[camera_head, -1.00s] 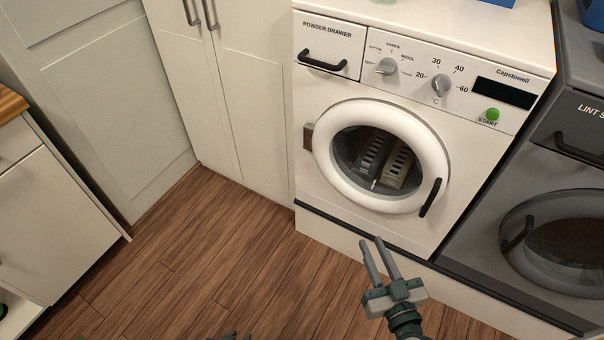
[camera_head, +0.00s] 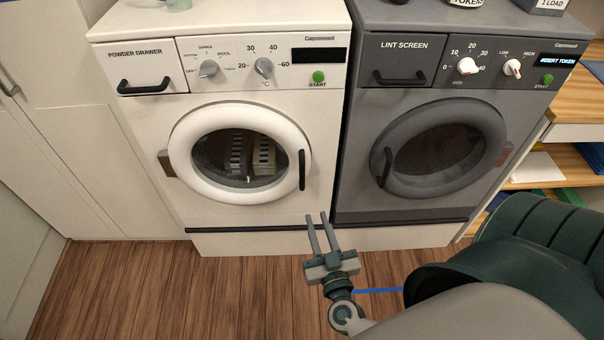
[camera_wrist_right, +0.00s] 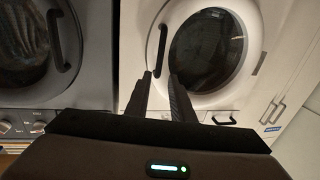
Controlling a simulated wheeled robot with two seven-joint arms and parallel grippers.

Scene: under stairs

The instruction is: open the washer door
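The white washer (camera_head: 250,216) stands left of the dryer, with its round door (camera_head: 180,150) closed. The black door handle (camera_head: 302,170) is on the right side of the door ring; it also shows in the right wrist view (camera_wrist_right: 161,48). My right gripper (camera_head: 317,216) is open and empty, below the handle and apart from it in the head view. In the right wrist view its two fingers (camera_wrist_right: 160,78) point toward the handle and the door's edge, with a gap between them. My left gripper is not in view.
A grey dryer (camera_head: 400,205) stands right of the washer, its own black handle (camera_head: 383,168) facing the washer's. Shelves (camera_head: 575,132) are at the far right and white cabinets (camera_head: 75,150) at the left.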

